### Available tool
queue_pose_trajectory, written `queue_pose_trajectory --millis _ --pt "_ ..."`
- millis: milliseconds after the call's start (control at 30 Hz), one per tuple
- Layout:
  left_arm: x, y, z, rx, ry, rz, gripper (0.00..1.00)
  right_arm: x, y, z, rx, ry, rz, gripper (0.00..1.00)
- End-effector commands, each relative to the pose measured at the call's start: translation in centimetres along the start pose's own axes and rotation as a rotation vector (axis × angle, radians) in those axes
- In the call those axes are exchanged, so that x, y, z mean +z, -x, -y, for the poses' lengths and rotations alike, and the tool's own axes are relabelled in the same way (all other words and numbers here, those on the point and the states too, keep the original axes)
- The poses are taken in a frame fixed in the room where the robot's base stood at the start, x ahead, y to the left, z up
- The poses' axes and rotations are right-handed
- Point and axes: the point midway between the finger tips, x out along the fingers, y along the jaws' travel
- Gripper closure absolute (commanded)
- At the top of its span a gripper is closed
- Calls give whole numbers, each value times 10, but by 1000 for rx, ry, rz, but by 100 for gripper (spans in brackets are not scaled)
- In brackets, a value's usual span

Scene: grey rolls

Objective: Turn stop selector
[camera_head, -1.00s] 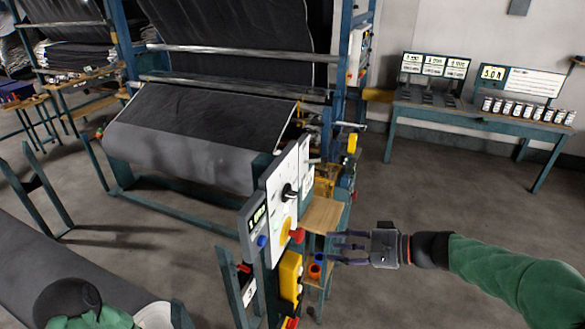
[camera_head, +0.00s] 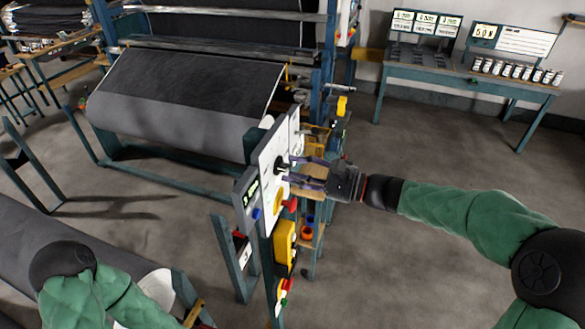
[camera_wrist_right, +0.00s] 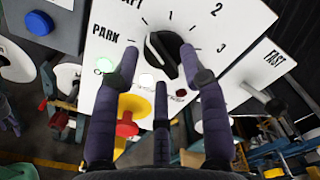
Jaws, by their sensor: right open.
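The stop selector is a black knob (camera_wrist_right: 163,57) on a white panel (camera_wrist_right: 225,20) marked PARK, 1, 2 and 3. Its bar leans to the upper left in the right wrist view. In the head view the knob (camera_head: 281,165) sits on the upright control panel (camera_head: 267,160). My right gripper (camera_head: 293,170) is open, reaching to the panel from the right. In the right wrist view the knob lies between and beyond the spread fingertips (camera_wrist_right: 150,62); contact is unclear. My left gripper is out of view; only its arm shows at bottom left.
Beside the knob are a red stop button on yellow (camera_wrist_right: 127,123), a green light (camera_wrist_right: 104,65) and a FAST panel (camera_wrist_right: 270,62) with a lever. A large grey roll (camera_head: 165,125) stands behind the panel. Open floor lies right, before a bench (camera_head: 450,80).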

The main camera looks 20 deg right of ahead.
Motion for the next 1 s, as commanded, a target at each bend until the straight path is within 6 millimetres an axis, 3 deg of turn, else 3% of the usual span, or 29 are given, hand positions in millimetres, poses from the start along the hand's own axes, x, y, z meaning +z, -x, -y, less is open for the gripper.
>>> queue_pose_trajectory --millis 133,433,467,600,1000 --pt "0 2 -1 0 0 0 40 0 -10 0 1 -1 0 56" --pt "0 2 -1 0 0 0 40 0 -12 0 1 -1 -1 56" --pt "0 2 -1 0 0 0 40 0 -12 0 1 -1 -1 59" --pt "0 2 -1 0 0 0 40 0 -12 0 1 -1 -1 99" --pt "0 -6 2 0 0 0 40 -1 -12 -2 0 21 -1 100"
